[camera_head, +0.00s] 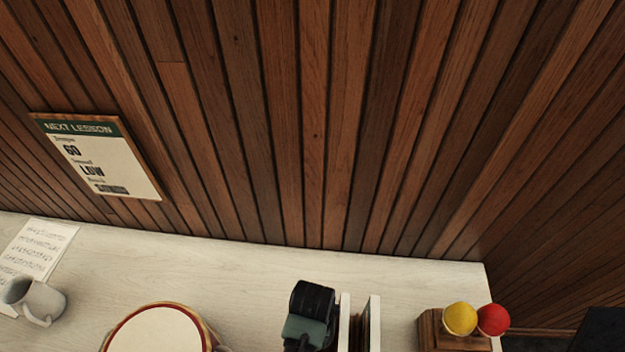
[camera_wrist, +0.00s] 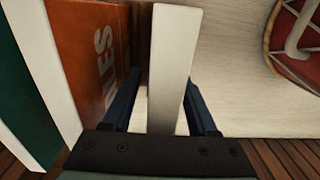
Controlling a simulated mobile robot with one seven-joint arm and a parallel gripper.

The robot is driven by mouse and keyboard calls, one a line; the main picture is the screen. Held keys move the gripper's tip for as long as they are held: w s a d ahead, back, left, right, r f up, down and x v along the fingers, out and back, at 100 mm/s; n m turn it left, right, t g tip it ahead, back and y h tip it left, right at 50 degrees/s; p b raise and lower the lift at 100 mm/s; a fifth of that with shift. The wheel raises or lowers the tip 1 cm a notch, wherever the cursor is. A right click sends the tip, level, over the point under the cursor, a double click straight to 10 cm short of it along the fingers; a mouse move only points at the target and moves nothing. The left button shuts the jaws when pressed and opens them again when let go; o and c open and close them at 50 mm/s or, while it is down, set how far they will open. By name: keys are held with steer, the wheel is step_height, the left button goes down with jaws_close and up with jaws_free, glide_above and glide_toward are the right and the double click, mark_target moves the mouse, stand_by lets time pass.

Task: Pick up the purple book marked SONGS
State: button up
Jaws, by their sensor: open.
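No purple cover and no SONGS lettering shows in either view. In the wrist view, my gripper (camera_wrist: 161,82) is open, with its two dark fingers on either side of a pale upright slab (camera_wrist: 171,45). Its faces are hidden, so I cannot tell which book or holder it is. Left of it stands an orange-brown book (camera_wrist: 85,50) with partly visible pale letters, its start cut off. In the head view, the dark end of my arm (camera_head: 311,302) is beside pale upright edges (camera_head: 344,322); the fingers are hidden there.
A green-covered book (camera_wrist: 25,95) stands at the far left of the wrist view. A round red-rimmed drum (camera_head: 158,330) and a grey mug (camera_head: 38,300) are on the pale counter (camera_head: 250,275). A wood-plank wall rises behind.

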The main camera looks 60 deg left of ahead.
steer(key=shift+f, duration=0.1)
jaws_close()
stand_by(1.4)
